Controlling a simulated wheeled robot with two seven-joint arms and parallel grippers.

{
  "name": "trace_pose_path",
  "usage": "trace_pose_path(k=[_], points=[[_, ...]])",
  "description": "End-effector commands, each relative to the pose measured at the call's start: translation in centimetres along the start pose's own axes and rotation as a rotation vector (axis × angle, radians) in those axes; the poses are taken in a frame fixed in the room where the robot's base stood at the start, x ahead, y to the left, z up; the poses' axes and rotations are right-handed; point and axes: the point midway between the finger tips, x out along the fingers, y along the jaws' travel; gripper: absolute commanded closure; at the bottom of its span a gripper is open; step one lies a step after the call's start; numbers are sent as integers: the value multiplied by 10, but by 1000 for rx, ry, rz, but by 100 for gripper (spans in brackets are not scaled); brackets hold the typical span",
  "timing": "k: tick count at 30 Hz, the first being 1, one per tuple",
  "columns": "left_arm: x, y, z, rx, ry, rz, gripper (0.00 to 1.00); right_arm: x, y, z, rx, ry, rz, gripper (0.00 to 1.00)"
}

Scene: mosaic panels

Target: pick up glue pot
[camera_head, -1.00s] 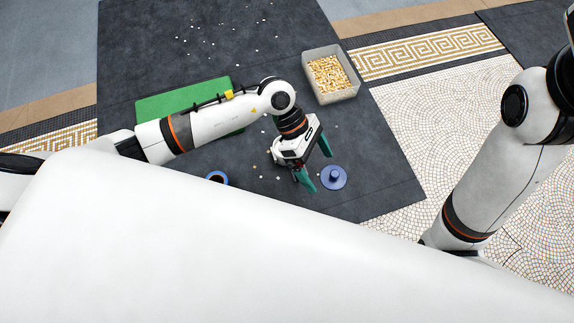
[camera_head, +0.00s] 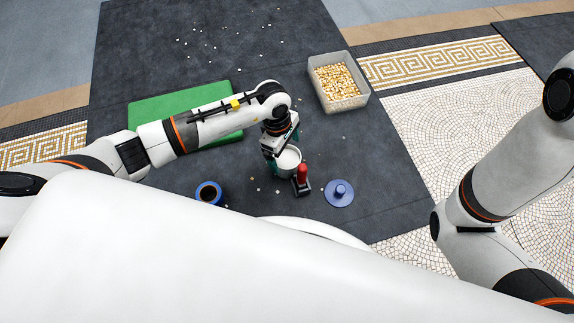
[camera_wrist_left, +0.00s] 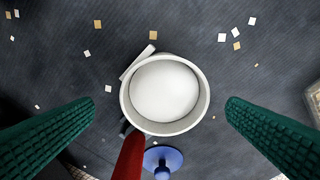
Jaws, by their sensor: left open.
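The glue pot is a round white pot (camera_head: 290,164) with white contents. It stands upright on the dark mat, partly hidden by my left gripper (camera_head: 283,153) in the head view. In the left wrist view the pot (camera_wrist_left: 165,93) is seen from above, between the two green fingers of the left gripper (camera_wrist_left: 160,106). The fingers are open, one on each side, with a gap to the pot's rim. My right gripper is out of view; only links of that arm show at the right.
A red-handled tool (camera_head: 302,177) stands close beside the pot. A blue knobbed disc (camera_head: 340,194) lies to its right and a blue ring (camera_head: 208,193) to its left. A green board (camera_head: 160,109) and a grey bin (camera_head: 347,103) of small pieces lie farther back. Small chips are scattered around.

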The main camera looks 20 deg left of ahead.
Motion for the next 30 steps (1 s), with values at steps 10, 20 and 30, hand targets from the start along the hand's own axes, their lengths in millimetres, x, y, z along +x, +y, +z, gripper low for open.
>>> trace_pose_path(k=[10,20,30], points=[[46,-4,2,-1,1,2,4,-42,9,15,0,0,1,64],[43,-4,2,-1,0,2,22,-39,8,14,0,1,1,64],[42,-4,2,-1,1,0,62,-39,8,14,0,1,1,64]])
